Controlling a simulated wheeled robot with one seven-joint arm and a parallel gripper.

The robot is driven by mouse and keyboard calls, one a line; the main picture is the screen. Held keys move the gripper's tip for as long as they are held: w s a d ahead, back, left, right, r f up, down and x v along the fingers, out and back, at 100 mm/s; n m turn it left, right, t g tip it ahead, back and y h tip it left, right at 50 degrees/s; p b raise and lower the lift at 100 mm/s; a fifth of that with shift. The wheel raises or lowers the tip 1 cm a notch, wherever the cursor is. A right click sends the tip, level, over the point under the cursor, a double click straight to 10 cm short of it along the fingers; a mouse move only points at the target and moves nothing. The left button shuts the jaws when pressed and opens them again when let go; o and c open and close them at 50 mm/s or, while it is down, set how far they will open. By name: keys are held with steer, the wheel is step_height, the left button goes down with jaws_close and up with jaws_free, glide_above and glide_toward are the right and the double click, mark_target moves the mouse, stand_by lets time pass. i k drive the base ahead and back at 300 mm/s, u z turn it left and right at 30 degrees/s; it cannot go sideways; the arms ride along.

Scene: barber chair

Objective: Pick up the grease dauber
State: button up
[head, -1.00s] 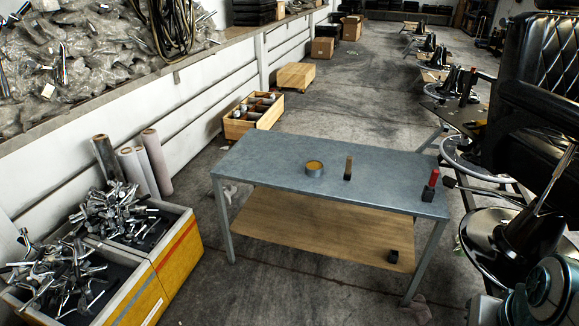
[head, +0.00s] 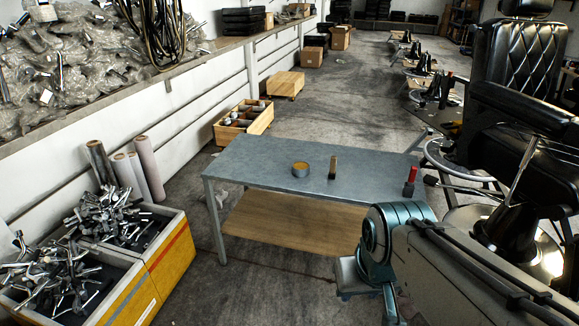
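A small upright piece with a tan top and a dark lower end (head: 333,166) stands on the grey metal table (head: 262,165), near its middle. A piece with a red upper part and a dark base (head: 410,181) stands near the table's right end. I cannot tell for sure which of these is the grease dauber. A round tin with yellow-orange contents (head: 301,169) sits left of the tan-topped piece, apart from it. My arm, with a teal joint, rises at the lower right and covers the table's front right corner. My gripper's fingers are not in view.
A wooden lower shelf (head: 285,225) lies under the tabletop. Bins of metal parts (head: 128,228) stand at the left. A black barber chair (head: 518,70) stands close on the right. The tabletop's left part is bare.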

mark_target(332, 175)
steer(key=u, duration=0.55)
steer(key=i, duration=1.55)
steer(key=z, duration=0.3)
steer(key=i, duration=0.9)
steer(key=z, duration=1.15)
steer(key=i, duration=0.4)
steer(key=z, duration=0.35)
